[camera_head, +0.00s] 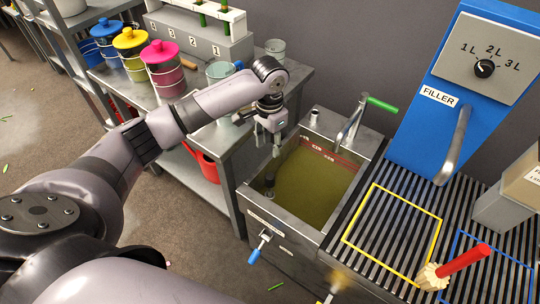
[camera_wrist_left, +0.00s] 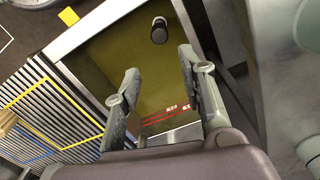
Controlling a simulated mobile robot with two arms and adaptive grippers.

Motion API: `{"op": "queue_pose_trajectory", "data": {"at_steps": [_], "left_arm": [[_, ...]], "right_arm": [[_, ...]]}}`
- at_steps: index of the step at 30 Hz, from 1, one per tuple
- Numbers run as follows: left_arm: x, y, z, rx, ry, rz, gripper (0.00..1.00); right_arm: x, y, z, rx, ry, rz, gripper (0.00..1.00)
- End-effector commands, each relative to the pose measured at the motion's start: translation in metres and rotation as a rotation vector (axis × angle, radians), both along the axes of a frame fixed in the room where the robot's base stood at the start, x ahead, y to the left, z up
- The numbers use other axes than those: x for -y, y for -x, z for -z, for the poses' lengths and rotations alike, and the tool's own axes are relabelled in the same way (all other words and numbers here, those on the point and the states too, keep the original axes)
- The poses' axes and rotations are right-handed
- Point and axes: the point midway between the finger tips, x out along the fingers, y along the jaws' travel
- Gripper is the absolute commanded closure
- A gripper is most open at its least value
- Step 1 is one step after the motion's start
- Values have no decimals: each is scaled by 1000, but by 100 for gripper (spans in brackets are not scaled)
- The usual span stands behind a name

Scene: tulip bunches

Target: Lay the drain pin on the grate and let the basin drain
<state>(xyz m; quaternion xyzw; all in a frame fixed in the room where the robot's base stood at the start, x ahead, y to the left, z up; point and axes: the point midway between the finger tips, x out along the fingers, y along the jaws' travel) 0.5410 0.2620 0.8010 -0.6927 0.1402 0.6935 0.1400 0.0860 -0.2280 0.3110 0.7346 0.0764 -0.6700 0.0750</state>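The basin (camera_head: 236,190) holds murky olive-green liquid (camera_head: 318,182). A dark upright pin (camera_head: 270,181), which looks like the drain pin, stands in the liquid near the basin's left front corner; its lower end is hidden. It also shows in the left wrist view (camera_wrist_left: 159,31), beyond my fingertips. My left gripper (camera_head: 271,143) is over the basin's back left side, above the liquid. In the left wrist view its fingers (camera_wrist_left: 158,64) are apart with nothing between them. The slatted grate (camera_head: 385,235) lies right of the basin. My right gripper is out of view.
A yellow outline (camera_head: 437,222) and a blue outline (camera_head: 452,250) mark the grate; a red-handled brush (camera_head: 463,260) lies near its front. A tap with a green handle (camera_head: 382,104) stands behind the basin. The blue filler (camera_head: 425,125) rises behind the grate. Lidded pails (camera_head: 163,70) stand left.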

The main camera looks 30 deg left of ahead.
Motion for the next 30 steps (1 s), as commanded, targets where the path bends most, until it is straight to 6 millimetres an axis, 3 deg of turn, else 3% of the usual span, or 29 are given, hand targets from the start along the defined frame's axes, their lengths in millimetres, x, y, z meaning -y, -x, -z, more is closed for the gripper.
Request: {"op": "queue_pose_trajectory", "data": {"at_steps": [21,30], "left_arm": [[1,1,134,-1,0,1,63],[1,0,167,1,-1,2,63]], "right_arm": [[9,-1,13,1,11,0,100],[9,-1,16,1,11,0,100]]}}
